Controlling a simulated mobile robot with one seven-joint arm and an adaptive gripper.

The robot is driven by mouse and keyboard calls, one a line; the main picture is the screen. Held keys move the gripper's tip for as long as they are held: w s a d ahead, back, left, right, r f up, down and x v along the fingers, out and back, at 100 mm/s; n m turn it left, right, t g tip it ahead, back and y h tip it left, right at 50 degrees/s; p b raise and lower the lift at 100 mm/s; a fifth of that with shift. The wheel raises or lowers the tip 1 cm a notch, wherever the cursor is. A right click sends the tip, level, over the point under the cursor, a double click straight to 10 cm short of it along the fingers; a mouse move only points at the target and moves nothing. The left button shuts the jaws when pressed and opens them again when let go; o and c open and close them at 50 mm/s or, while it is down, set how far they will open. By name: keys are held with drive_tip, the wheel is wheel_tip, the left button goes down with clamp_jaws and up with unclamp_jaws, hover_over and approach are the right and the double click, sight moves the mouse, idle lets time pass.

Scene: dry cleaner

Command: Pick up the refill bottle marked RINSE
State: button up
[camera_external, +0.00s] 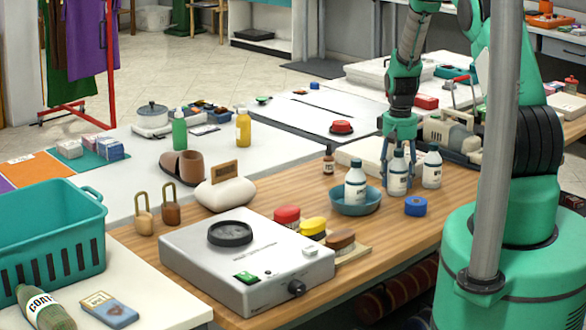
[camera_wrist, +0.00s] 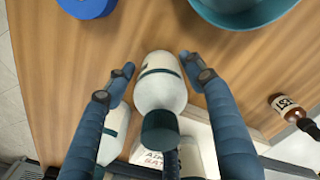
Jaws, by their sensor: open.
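Three white refill bottles with dark caps show in the external view. One bottle (camera_external: 397,177) stands on the wooden table under my gripper (camera_external: 398,182), a second bottle (camera_external: 432,170) stands just right of it, and a third bottle (camera_external: 356,186) stands in a teal bowl (camera_external: 357,208). I cannot read which is marked RINSE. In the wrist view my gripper (camera_wrist: 157,70) is open, with its fingers on either side of a white bottle (camera_wrist: 160,88) with a dark green cap; gaps show beside it. Another white bottle (camera_wrist: 113,125) is partly hidden behind the left finger.
A blue tape roll (camera_external: 416,206) lies near the table edge, and a small brown bottle (camera_external: 328,163) stands behind the bowl; it reads TEST in the wrist view (camera_wrist: 288,105). A white device (camera_external: 246,262) and several coloured brushes or pads lie at the front left.

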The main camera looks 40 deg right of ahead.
sight(399, 150)
drive_tip(key=c, duration=1.1)
drive_tip(key=shift+c, duration=0.2)
drive_tip(key=shift+r, duration=0.1)
drive_tip(key=shift+r, duration=4.95)
